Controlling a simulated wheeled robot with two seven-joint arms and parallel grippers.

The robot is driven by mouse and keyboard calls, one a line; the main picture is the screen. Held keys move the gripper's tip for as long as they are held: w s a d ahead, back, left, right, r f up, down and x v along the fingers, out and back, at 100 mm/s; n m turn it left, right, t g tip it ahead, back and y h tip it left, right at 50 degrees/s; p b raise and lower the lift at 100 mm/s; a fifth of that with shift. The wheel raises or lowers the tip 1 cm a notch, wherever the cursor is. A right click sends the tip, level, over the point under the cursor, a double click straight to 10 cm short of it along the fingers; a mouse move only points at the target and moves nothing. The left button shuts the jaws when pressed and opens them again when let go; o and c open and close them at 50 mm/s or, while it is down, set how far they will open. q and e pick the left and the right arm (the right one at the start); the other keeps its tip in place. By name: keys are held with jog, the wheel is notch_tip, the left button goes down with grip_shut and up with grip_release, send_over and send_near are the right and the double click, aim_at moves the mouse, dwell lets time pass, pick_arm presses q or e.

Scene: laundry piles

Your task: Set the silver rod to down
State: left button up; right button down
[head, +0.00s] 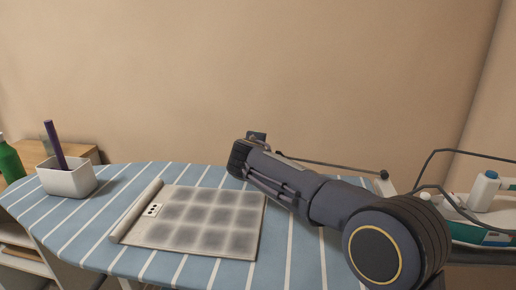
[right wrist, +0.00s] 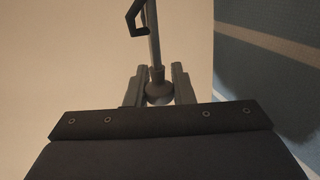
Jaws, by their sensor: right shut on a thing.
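The silver rod (head: 330,164) is thin and lies almost level in the head view, sloping slightly down to a dark round joint (head: 384,175) at its right end. Its left end meets the far end of my right arm. In the right wrist view the rod (right wrist: 154,45) runs away from my right gripper (right wrist: 158,80), whose two fingers are shut around its rounded knob (right wrist: 158,91). In the head view the right gripper (head: 257,137) is mostly hidden behind its own wrist. My left gripper is not in view.
A blue striped ironing board (head: 90,220) spans the front and bears a grey patterned mat (head: 205,220) and a white box (head: 68,180) with a purple stick. A wire rack (head: 440,152) with bottles (head: 484,188) stands at right. A green bottle (head: 10,160) is far left.

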dwell(0.3)
jog(key=c, duration=1.3)
grip_release()
jog(key=shift+d, duration=0.1)
jog(key=v, duration=0.7)
jog(key=shift+s+r, duration=0.15)
jog(key=shift+s, duration=0.2)
